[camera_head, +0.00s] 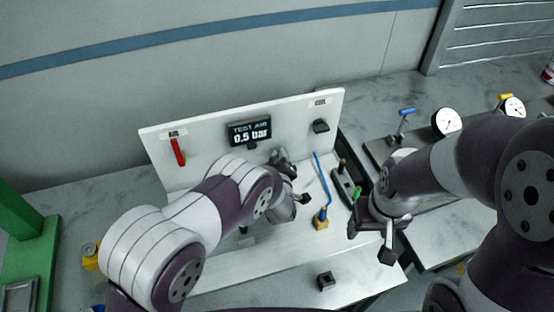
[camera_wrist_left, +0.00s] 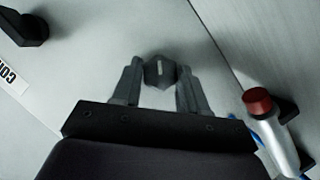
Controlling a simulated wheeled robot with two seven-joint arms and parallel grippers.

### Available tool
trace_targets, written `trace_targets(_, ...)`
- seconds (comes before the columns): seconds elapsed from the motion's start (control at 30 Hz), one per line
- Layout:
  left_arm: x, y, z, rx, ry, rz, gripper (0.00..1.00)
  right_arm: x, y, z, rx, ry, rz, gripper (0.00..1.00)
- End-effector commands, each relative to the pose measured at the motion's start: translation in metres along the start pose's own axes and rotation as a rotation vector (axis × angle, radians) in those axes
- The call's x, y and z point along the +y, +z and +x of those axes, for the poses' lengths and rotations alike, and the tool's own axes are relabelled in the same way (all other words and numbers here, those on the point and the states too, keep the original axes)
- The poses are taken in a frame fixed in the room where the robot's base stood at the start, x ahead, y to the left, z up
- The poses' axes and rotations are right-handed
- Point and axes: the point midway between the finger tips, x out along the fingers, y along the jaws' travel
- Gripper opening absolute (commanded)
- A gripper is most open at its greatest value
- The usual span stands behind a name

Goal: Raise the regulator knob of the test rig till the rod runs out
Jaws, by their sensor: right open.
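The white test rig panel (camera_head: 215,122) carries a display (camera_head: 249,133) reading 0.5 bar. A small dark part shows just under the display. In the left wrist view, a dark faceted knob (camera_wrist_left: 160,72) with a pale mark lies between the fingertips of my left gripper (camera_wrist_left: 160,78). Whether the fingers touch it is unclear. In the head view, my left gripper (camera_head: 292,185) is at the panel's foot, partly hidden by my arm. A silver cylinder with a red cap (camera_wrist_left: 258,101) stands right of it; no rod is clearly visible. My right gripper (camera_head: 373,228) is open and empty.
A red lever (camera_head: 178,152) and a black knob (camera_head: 320,126) are on the panel. A small dark block (camera_head: 326,281) sits on the front of the rig base. Gauges (camera_head: 446,122) stand at right.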

Motion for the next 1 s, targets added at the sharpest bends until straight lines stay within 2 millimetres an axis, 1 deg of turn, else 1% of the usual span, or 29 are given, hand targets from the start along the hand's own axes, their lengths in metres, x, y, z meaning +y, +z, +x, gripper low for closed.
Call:
trace_targets(0.03,0.0000,0.0000,-0.0001,0.000,0.000,0.000,0.26,0.0000,0.0000,0.0000,0.000,0.000,0.000,0.65)
trace_targets(0.07,0.0000,0.0000,-0.0001,0.000,0.000,0.000,0.16,0.0000,0.0000,0.0000,0.000,0.000,0.000,0.65)
trace_targets(0.1,0.0000,0.0000,-0.0002,0.000,0.000,0.000,0.08,0.0000,-0.0001,0.0000,0.000,0.000,0.000,0.65)
trace_targets(0.23,0.0007,0.0000,-0.0001,0.001,-0.007,0.018,0.08,0.0000,0.0000,0.0001,0.000,0.000,0.000,0.65)
trace_targets(0.4,0.0020,0.0000,0.0000,0.001,-0.075,0.180,0.09,0.0000,0.0000,0.0001,0.000,0.000,0.000,0.65)
trace_targets(0.5,0.0021,0.0004,-0.0002,0.001,-0.101,0.244,0.09,0.0000,0.0000,-0.0001,0.000,0.000,0.000,0.65)
trace_targets(0.77,0.0022,0.0002,-0.0002,0.000,-0.107,0.259,0.09,0.0000,0.0000,-0.0001,0.000,0.000,0.000,0.65)
trace_targets(0.8,0.0022,0.0002,-0.0001,0.000,-0.107,0.259,0.42,0.0000,0.0000,-0.0001,0.000,0.000,0.000,0.65)
trace_targets(0.87,0.0022,0.0002,-0.0001,0.000,-0.107,0.259,0.62,0.0000,0.0000,-0.0001,0.000,0.000,0.000,0.65)
trace_targets(0.9,0.0022,0.0002,-0.0001,0.000,-0.107,0.259,0.65,0.0000,0.0000,-0.0001,0.000,0.000,0.000,0.65)
trace_targets(1.0,0.0022,0.0002,-0.0002,0.000,-0.107,0.258,0.65,0.0000,-0.0001,-0.0001,0.000,0.000,0.000,0.65)
